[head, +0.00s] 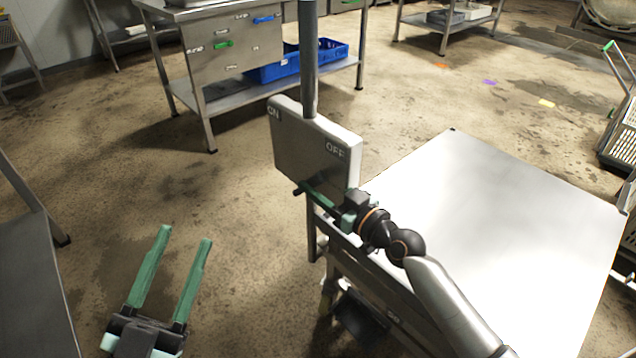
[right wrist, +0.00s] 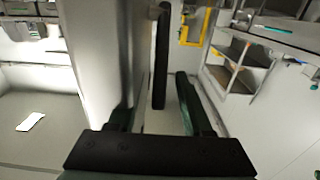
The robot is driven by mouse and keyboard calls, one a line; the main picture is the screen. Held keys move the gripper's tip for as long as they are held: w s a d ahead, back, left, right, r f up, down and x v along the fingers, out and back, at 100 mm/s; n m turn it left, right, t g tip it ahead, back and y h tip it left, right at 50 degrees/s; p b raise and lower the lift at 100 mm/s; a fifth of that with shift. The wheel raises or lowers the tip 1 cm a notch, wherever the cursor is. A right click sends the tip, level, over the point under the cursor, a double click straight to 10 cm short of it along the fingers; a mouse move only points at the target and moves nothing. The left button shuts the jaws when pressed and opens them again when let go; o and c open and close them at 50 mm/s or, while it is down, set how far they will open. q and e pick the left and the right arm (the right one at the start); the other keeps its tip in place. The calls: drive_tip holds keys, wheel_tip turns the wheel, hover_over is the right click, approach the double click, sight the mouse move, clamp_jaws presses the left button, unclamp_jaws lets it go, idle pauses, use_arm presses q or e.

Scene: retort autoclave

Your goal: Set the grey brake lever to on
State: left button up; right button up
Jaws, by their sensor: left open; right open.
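A grey box-like panel (head: 300,140) on an upright post carries the label ON at its left end and OFF at its right end. A dark bar, which looks like the brake lever (right wrist: 161,60), stands in front of my right gripper's fingers in the right wrist view; its tip (head: 299,190) seems to show below the panel in the head view. My right gripper (head: 322,197) is open at the panel's lower edge, near the OFF side. I cannot tell whether it touches the lever. My left gripper (head: 185,236) is open and empty above the floor, lower left.
A bare metal tabletop (head: 500,230) lies right of the panel, under my right arm. A steel workbench (head: 235,50) with a blue crate (head: 285,68) stands behind. A dark table edge (head: 30,265) is at the left. The floor around my left gripper is clear.

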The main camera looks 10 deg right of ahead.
drive_tip(key=shift+c, duration=0.3)
clamp_jaws()
idle(1.0)
